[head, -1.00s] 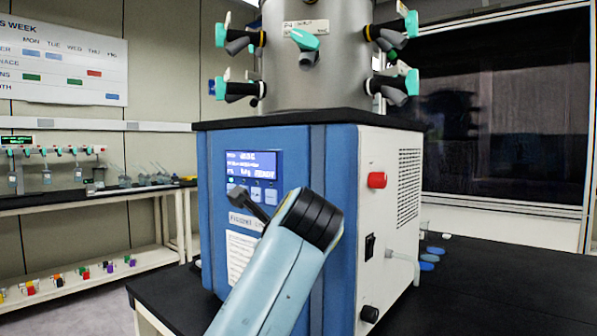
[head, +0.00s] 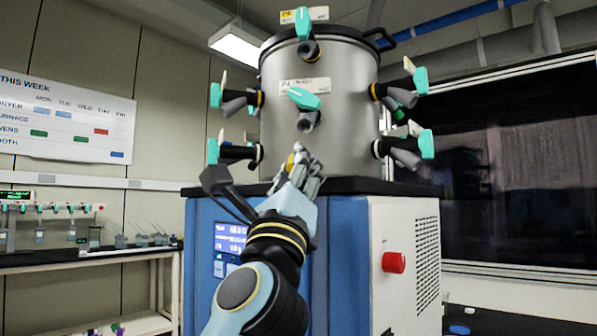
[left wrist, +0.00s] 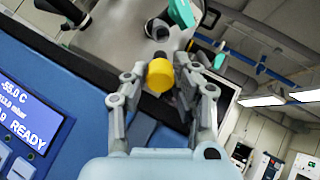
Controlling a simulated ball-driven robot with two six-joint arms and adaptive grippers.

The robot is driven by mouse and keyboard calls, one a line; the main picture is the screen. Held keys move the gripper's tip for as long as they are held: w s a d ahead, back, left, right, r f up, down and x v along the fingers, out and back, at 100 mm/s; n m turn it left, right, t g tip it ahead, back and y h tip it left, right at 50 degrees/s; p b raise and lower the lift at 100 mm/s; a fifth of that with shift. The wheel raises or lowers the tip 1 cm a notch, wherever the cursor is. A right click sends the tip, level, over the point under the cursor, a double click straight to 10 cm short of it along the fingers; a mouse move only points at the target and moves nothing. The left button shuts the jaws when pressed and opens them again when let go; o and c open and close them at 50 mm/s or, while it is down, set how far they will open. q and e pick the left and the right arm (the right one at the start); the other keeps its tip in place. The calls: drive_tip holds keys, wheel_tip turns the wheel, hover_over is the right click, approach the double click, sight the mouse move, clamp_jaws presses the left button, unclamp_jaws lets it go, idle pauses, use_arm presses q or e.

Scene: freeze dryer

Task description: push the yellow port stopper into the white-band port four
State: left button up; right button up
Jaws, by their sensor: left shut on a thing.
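My left gripper (head: 298,158) is raised in front of the steel drum's lower edge, above the blue cabinet. It is shut on the yellow port stopper (left wrist: 160,75), whose round yellow end shows between the fingertips in the left wrist view. In the head view the fingers mostly hide the stopper. A front port (head: 307,120) with a teal handle sits just above the gripper, below a white label whose text is too small to read surely. The stopper is apart from this port. I cannot tell which port is number four. My right gripper is not in view.
The steel drum (head: 335,75) carries several side ports with teal handles, such as the lower left port (head: 237,152) and lower right port (head: 400,148). The blue cabinet (head: 335,260) has a lit screen (head: 230,236) and a red knob (head: 394,262). A bench stands at left.

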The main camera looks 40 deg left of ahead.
use_arm(q)
drive_tip(key=shift+r, duration=0.25)
drive_tip(key=shift+w+a+r+p, duration=0.15)
drive_tip(key=shift+w+r+p, duration=0.2)
drive_tip(key=shift+r+p, duration=0.2)
drive_tip(key=shift+w+a+r, duration=0.15)
drive_tip(key=shift+w, duration=0.1)
drive_tip(key=shift+w+a+r+p, duration=0.1)
drive_tip(key=shift+w+r+p, duration=0.15)
drive_tip(key=shift+p, duration=0.2)
drive_tip(key=shift+p+x, duration=0.75)
drive_tip(key=shift+x, duration=0.7)
drive_tip(key=shift+w+a, duration=0.15)
drive_tip(key=shift+w, duration=0.05)
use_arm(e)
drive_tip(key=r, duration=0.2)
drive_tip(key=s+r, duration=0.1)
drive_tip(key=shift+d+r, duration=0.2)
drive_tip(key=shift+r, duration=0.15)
use_arm(q)
drive_tip(key=shift+w+a+r, duration=0.1)
drive_tip(key=shift+w+r, duration=0.1)
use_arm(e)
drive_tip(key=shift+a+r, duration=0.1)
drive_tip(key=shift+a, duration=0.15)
